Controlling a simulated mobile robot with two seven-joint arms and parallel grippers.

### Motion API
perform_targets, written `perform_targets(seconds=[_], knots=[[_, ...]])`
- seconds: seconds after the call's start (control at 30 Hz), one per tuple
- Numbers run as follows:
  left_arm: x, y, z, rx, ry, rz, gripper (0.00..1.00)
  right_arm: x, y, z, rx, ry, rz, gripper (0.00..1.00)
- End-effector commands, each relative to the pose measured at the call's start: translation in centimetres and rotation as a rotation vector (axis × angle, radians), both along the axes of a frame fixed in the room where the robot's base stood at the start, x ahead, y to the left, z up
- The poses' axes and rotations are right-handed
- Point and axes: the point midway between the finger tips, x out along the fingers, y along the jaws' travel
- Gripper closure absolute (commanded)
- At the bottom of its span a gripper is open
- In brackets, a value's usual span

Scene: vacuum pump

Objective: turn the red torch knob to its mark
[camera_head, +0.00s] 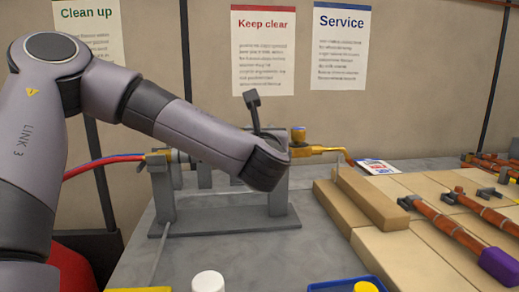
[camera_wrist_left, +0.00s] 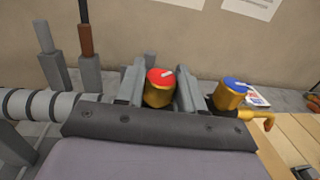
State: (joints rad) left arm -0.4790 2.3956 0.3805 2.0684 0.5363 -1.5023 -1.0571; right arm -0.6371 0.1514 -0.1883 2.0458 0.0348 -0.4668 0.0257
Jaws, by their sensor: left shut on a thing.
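The red torch knob (camera_wrist_left: 160,76) has a red top with a white pointer line and a gold body. It sits between the two grey fingers of my left gripper (camera_wrist_left: 160,90), which is shut on it. The white line points to the upper right in the left wrist view. I cannot make out a separate mark beside it. In the head view my left arm hides the red knob and the fingertips. The torch (camera_head: 322,150) is brass and lies across a grey stand (camera_head: 163,195). A blue-topped gold knob (camera_wrist_left: 235,88) is to the right of the red one. My right gripper is not in view.
Red and blue hoses (camera_head: 104,163) run to the torch from the left. Wooden blocks (camera_head: 358,202) and copper pipe pieces (camera_head: 480,215) lie to the right. A white cylinder (camera_head: 208,282) and a blue tray (camera_head: 345,285) are in front. Posters hang on the wall behind.

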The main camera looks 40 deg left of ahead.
Motion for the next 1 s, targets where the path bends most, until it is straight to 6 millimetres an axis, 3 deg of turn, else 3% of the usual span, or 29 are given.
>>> perform_targets(seconds=[0.2, 0.5, 1.0], knots=[[0.1, -0.1, -0.3, 0.000, 0.000, 0.193, 0.93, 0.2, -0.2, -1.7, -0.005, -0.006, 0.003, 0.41], [0.1, 0.0, -0.1, -0.003, 0.002, 0.393, 0.93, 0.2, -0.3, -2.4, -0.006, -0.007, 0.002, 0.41], [0.0, 0.1, 0.1, -0.001, 0.000, 0.502, 0.93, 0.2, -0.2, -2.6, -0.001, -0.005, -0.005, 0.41]])
